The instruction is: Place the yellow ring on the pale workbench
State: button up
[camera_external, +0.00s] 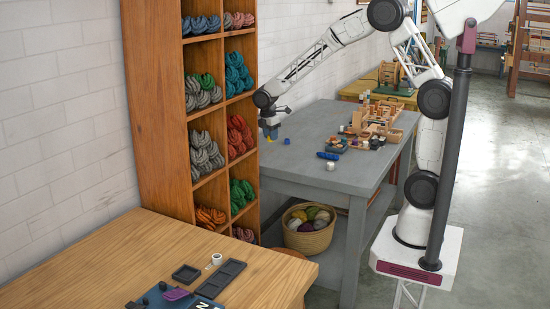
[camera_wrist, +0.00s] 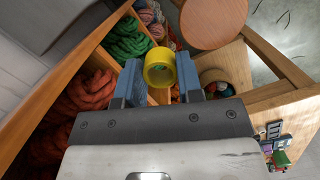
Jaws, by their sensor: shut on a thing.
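The yellow ring (camera_wrist: 160,85) is held between the two blue-grey fingers of my gripper (camera_wrist: 159,76) in the wrist view. The pale wooden workbench (camera_external: 130,250) is at the lower left of the external view, nearer the camera than my gripper. Part of a light wooden top (camera_wrist: 285,104) shows at the right of the wrist view, apart from the ring.
The wooden shelf (camera_external: 160,110) with wool skeins stands close to my gripper. The grey table (camera_external: 300,150) bears several wooden pieces. A basket of wool (camera_external: 308,238) is below. Dark trays (camera_external: 186,273) and a white cup (camera_external: 216,259) occupy the workbench's near right; its left is clear.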

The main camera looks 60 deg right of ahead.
jog(key=s+a+f+n, duration=0.2)
jog(key=s+a, duration=0.1)
jog(key=a, duration=1)
jog(key=s+a+f+n+t, duration=0.1)
jog(key=s+a+f+n, duration=0.15)
jog(key=a, duration=0.95)
jog(key=s+a+f+n, duration=0.2)
jog(key=s+a+n, duration=0.15)
jog(key=a, duration=0.95)
jog(key=s+a+f+n, duration=0.1)
jog(key=s+a+f, duration=0.1)
jog(key=s+a, duration=0.7)
jog(key=s+a+f+n, duration=0.2)
jog(key=s+a, duration=0.6)
jog(key=s, duration=0.1)
jog(key=s+a+f+n, duration=0.2)
jog(key=s+a, duration=0.7)
jog(key=shift+a+t, duration=0.3)
jog(key=shift+t, duration=0.1)
jog(key=shift+f, duration=0.1)
send_over(226, 298)
jog(key=shift+s+f, duration=0.15)
jog(key=shift+f, duration=0.55)
jog(key=shift+f, duration=0.1)
jog(key=shift+f, duration=1.7)
jog(key=shift+f, duration=0.2)
